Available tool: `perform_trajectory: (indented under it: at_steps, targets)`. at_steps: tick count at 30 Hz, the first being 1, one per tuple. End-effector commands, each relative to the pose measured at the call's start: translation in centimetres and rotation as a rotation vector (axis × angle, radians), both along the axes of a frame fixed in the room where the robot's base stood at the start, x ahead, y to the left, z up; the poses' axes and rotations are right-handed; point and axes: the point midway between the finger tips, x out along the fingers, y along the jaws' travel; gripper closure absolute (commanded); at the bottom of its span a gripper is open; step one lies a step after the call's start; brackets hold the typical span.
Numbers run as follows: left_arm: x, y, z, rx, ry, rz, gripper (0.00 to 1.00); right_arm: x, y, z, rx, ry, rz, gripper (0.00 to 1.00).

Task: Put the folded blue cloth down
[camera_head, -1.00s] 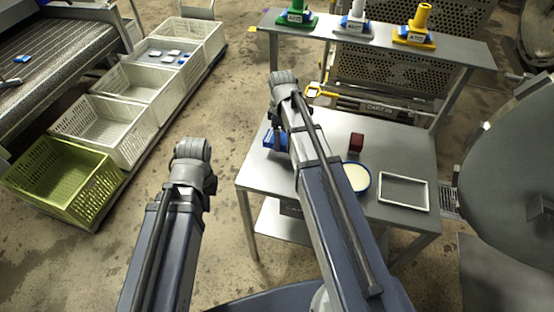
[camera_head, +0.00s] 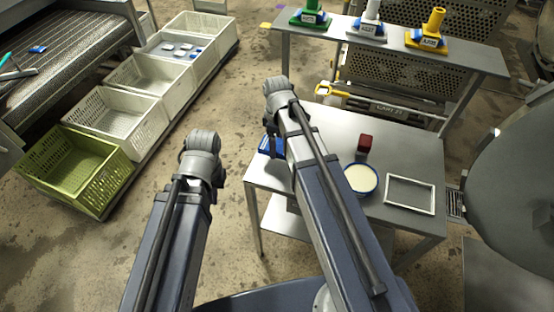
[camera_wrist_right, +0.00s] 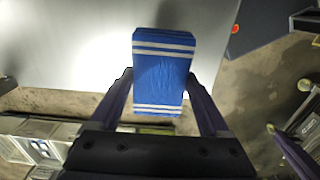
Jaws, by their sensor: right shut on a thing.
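The folded blue cloth (camera_head: 267,147) is at the left edge of the grey table (camera_head: 340,128) in the head view. In the right wrist view the cloth (camera_wrist_right: 162,72), blue with white stripes, sits between the two fingers of my right gripper (camera_wrist_right: 160,78), which is shut on it. Its far part overlaps the table top (camera_wrist_right: 80,50) and its near part reaches past the table edge. I cannot tell whether it touches the table. In the head view my arm hides the right gripper's fingers. My left gripper (camera_head: 208,170) is off the table's left side; its fingers are hidden.
On the table are a dark red block (camera_head: 364,144), a white bowl with a blue rim (camera_head: 361,180) and a pale rectangular frame (camera_head: 411,194). A shelf (camera_head: 390,45) with coloured stands is behind. White crates (camera_head: 122,115) and a green crate (camera_head: 75,165) stand left.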

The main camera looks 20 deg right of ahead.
Motion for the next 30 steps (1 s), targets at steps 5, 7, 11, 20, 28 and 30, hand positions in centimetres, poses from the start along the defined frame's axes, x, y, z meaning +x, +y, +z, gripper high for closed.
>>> perform_trajectory:
  at_steps: [5, 7, 11, 20, 28, 30]
  targets:
    - [0.0, 0.0, -1.7, 0.000, 0.000, 0.000, 1.00, 0.0, 0.0, -1.7, 0.000, 0.000, 0.000, 0.64]
    - [0.0, 0.0, -1.5, 0.000, 0.000, 0.000, 1.00, 0.0, 0.0, -1.5, 0.000, 0.000, 0.000, 0.64]
    - [0.0, 0.0, -2.2, 0.000, 0.000, 0.000, 1.00, 0.0, 0.0, -2.2, 0.000, 0.000, 0.000, 0.64]
    - [0.0, 0.0, -5.5, 0.000, 0.000, 0.000, 1.00, 0.0, 0.0, -5.5, 0.000, 0.000, 0.000, 0.64]
    - [0.0, 0.0, -5.2, 0.000, 0.000, 0.000, 1.00, 0.0, 0.0, -5.2, 0.000, 0.000, 0.000, 0.64]
    - [0.0, 0.0, -5.4, 0.000, 0.000, 0.000, 1.00, 0.0, 0.0, -5.4, 0.000, 0.000, 0.000, 0.64]
